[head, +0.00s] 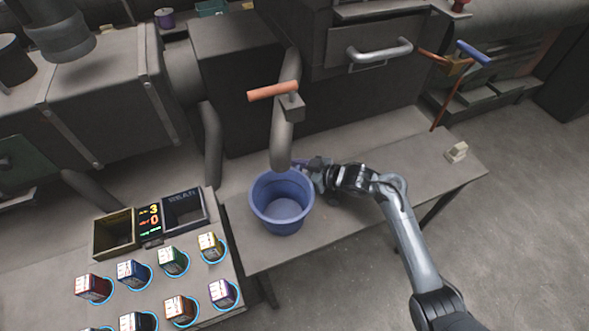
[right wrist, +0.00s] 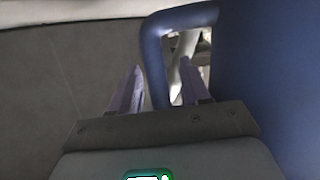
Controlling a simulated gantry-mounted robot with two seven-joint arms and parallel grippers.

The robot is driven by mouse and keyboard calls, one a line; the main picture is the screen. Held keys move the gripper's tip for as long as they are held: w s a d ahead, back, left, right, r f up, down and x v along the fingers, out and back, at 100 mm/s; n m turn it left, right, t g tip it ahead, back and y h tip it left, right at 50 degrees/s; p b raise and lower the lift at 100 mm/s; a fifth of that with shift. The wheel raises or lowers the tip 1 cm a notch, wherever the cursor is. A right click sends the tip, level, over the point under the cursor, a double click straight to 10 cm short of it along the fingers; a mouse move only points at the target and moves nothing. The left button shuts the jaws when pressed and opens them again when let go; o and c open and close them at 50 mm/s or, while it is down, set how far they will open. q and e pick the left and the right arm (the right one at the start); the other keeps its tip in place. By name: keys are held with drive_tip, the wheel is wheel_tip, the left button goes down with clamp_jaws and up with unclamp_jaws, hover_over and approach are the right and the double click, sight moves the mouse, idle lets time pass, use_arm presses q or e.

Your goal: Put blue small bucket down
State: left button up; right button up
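The blue bucket (head: 283,205) appears to stand upright and empty on the grey bench, below a pipe spout. My right gripper (head: 318,172) is at the bucket's upper right side, by its rim. In the right wrist view the blue bucket wall (right wrist: 270,80) fills the right side, and its loop handle (right wrist: 153,60) stands out from it. The right gripper's fingers (right wrist: 158,92) are apart, one on each side of the handle bar, with a small gap visible at the left finger. My left gripper is not in view.
The bench (head: 375,205) is clear to the right except for a small pale block (head: 456,152). An orange-handled valve (head: 274,91) sits above the bucket. A panel with several coloured cubes (head: 172,261) and two open bins (head: 184,209) stands at the left.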

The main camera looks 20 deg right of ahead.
drive_tip(key=shift+r, duration=0.15)
drive_tip(key=shift+s+d+r, duration=0.1)
drive_tip(key=shift+r, duration=0.05)
drive_tip(key=p+v, duration=0.2)
drive_tip(key=v, duration=0.9)
drive_tip(key=shift+s+d, duration=0.25)
drive_tip(key=shift+r, duration=0.1)
